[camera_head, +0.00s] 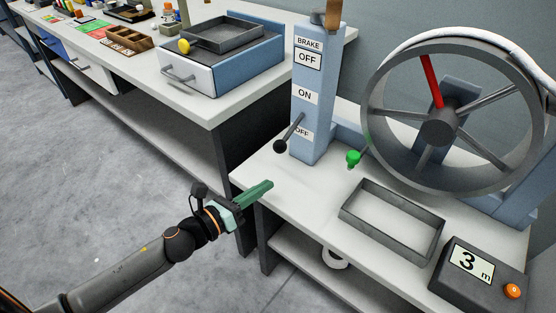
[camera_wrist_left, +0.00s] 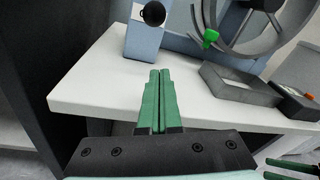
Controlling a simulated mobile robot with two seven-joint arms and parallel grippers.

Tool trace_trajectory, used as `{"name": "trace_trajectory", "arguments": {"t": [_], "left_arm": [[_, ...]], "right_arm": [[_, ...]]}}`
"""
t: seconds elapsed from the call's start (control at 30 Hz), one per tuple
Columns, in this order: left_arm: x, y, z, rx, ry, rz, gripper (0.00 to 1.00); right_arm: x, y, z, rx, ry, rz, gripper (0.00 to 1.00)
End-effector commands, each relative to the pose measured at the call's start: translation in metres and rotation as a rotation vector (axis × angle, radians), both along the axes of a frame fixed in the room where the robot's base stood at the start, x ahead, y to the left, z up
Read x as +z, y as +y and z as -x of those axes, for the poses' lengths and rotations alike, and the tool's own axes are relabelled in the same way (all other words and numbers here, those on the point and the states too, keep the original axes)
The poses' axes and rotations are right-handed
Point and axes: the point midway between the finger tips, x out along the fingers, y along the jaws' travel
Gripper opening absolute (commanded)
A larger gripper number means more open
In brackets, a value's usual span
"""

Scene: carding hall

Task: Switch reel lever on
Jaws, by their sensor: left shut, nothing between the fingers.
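The reel lever (camera_head: 293,128) is a short rod with a black ball knob on the blue post (camera_head: 312,110). It slants down and left, with its knob low beside the lower OFF label; the ON label (camera_head: 305,96) is above it. The knob (camera_wrist_left: 154,13) also shows at the top of the left wrist view. My left gripper (camera_head: 268,186) has its green fingers shut and empty, apart from the knob, in front of and below it near the table's front edge. Green finger parts, apparently my right gripper (camera_wrist_left: 291,166), show cut off at the lower right of the left wrist view.
A green knob (camera_head: 353,157) sits right of the post, under the large reel wheel (camera_head: 440,120) with one red spoke. A grey tray (camera_head: 395,240) and a meter box (camera_head: 472,261) reading 3 m stand on the table (camera_head: 310,199). A drawer unit (camera_head: 228,62) is behind left.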

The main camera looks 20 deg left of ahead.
Motion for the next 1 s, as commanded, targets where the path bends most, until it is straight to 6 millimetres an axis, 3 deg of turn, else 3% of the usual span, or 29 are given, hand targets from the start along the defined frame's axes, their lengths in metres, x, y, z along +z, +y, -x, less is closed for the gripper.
{"name": "trace_trajectory", "arguments": {"t": [0.5, 0.7, 1.0], "left_arm": [[-0.004, -0.036, -0.070, 0.001, -0.002, 0.001, 0.00], [0.023, -0.022, -0.066, 0.000, 0.000, -0.002, 0.00], [0.031, -0.017, -0.065, 0.001, 0.002, 0.000, 0.00]], "right_arm": [[-0.002, 0.000, 0.003, -0.005, 0.009, -0.002, 0.62], [0.008, 0.001, 0.004, -0.003, 0.011, -0.003, 0.62], [0.007, 0.003, 0.001, 0.004, 0.009, -0.001, 0.62]]}}
